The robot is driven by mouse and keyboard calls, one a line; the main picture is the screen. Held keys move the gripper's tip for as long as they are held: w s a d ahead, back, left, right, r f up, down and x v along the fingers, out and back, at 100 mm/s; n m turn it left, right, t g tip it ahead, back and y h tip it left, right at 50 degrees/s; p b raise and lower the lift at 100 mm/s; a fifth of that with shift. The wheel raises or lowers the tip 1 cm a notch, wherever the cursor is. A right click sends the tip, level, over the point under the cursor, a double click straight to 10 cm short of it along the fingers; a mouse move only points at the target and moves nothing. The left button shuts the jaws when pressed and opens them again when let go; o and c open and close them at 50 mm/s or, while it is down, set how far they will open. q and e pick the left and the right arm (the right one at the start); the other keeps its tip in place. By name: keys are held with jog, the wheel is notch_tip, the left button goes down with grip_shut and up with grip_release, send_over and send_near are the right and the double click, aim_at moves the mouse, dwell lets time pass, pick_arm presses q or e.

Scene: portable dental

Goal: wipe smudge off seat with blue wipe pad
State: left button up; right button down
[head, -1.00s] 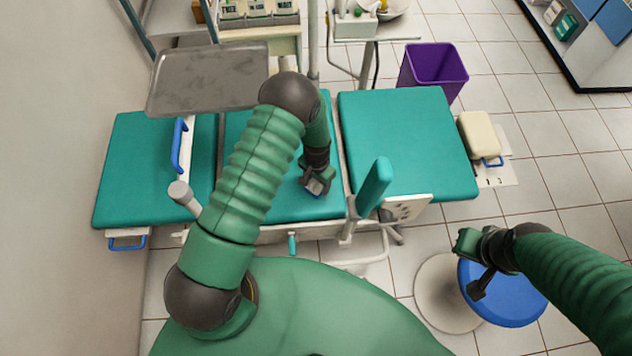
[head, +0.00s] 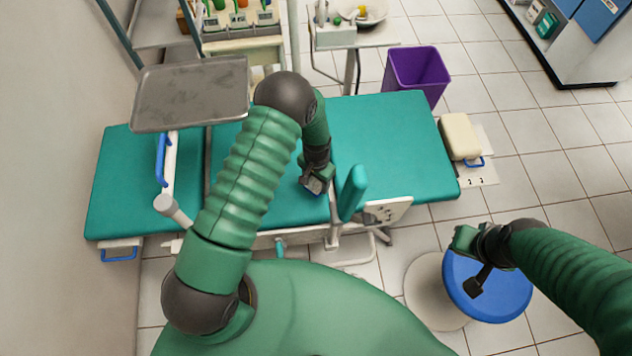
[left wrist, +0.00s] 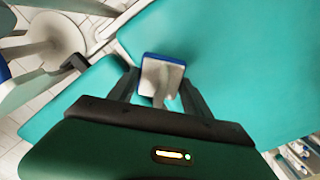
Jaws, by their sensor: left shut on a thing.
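My left gripper (head: 313,187) is low over the middle section of the teal seat (head: 282,206), near its right edge. In the left wrist view the gripper (left wrist: 158,100) is shut on the wipe pad (left wrist: 161,72), a pale grey block with a blue layer along its far edge. The pad is at the seat surface; I cannot tell if it touches. No smudge shows; it may be hidden under the pad or my arm.
A metal tray (head: 190,92) overhangs the seat at the left. A teal armrest (head: 352,192) stands upright just right of my left gripper. A blue stool (head: 500,290) is below my right gripper. A purple bin (head: 417,72) stands behind the chair.

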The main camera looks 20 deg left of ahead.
pick_arm(q)
jog(key=shift+w+d+r+p, duration=0.1)
jog(key=shift+d+r+p, duration=0.1)
jog(key=shift+r+p, duration=0.6)
jog(key=shift+d+r, duration=0.1)
jog(key=shift+r, duration=0.8)
jog(key=shift+a, duration=0.2)
